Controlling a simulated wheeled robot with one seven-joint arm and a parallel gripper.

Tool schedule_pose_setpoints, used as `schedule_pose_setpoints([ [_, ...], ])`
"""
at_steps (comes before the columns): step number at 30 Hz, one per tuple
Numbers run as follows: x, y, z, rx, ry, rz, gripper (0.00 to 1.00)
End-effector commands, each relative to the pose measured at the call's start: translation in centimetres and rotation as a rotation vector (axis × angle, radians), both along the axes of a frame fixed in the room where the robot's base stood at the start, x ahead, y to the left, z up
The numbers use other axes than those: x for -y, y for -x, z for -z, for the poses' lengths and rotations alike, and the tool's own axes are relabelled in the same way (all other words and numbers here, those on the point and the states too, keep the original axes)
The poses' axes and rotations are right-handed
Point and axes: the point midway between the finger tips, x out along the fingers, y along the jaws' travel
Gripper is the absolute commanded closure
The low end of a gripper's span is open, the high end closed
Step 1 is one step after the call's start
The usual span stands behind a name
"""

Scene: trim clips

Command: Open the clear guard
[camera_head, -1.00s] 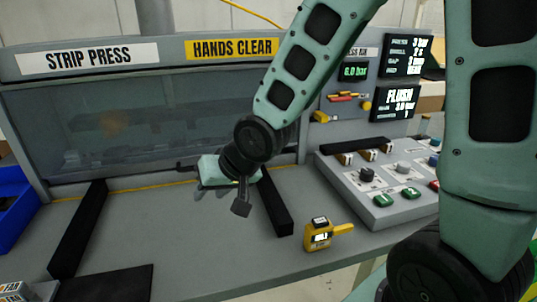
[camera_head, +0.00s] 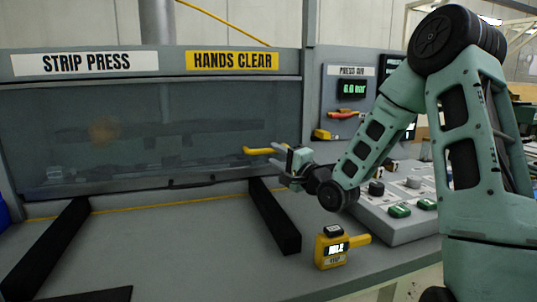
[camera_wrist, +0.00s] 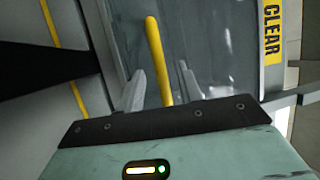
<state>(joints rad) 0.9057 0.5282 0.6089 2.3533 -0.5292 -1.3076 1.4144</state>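The clear guard (camera_head: 100,130) is a see-through panel across the front of the strip press, and it is down, with its lower edge near the bench. A dark grip (camera_head: 190,182) runs along its bottom edge. A yellow bar (camera_head: 257,150) lies in front of the guard's right part; it also shows in the wrist view (camera_wrist: 155,50). My gripper (camera_head: 277,160) is at the bar's right end. In the wrist view my gripper's fingers (camera_wrist: 160,75) are apart, with the bar between them and gaps visible. Where the bar attaches is unclear.
A yellow handheld device (camera_head: 333,247) stands on the bench at the front right. Two black rails (camera_head: 275,215) lie on the bench. A control box (camera_head: 400,225) with knobs and green buttons is at the right.

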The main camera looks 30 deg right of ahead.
Motion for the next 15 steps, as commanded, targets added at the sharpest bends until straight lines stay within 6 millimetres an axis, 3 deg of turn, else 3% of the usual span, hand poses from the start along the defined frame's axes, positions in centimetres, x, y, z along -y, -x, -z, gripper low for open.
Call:
schedule_pose_setpoints([
  [7, -0.5, -3.3, -0.6, 0.0, 0.0, -0.001, 0.64],
  [15, -0.6, -4.1, -0.7, -0.001, 0.001, 0.001, 0.64],
])
